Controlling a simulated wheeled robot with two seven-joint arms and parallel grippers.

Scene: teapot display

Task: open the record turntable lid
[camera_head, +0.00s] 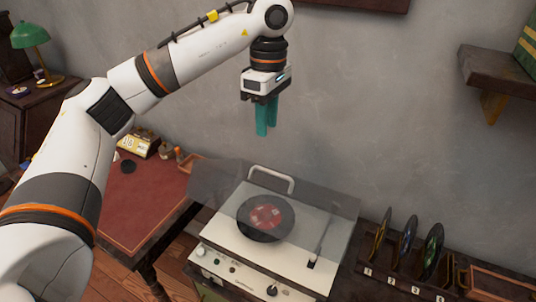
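The white record turntable (220,262) stands at the bottom middle of the head view. A dark record with a red label (266,216) lies on its platter. A smoky, see-through lid (217,182) spans the platter and reaches past the left side of the deck; its exact angle is hard to tell. A white handle (272,170) shows at the far side of the turntable. My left gripper (267,130) hangs with its teal fingers pointing down, above and behind the handle, apart from it and empty. Its fingers overlap in this view, so their gap is unclear. My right gripper is out of view.
A rack with several upright discs (408,235) stands right of the turntable. A wooden shelf (498,66) juts from the wall at the upper right. A red-topped desk (140,205) is at the left, with a green lamp (30,36) farther back. The air around the gripper is clear.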

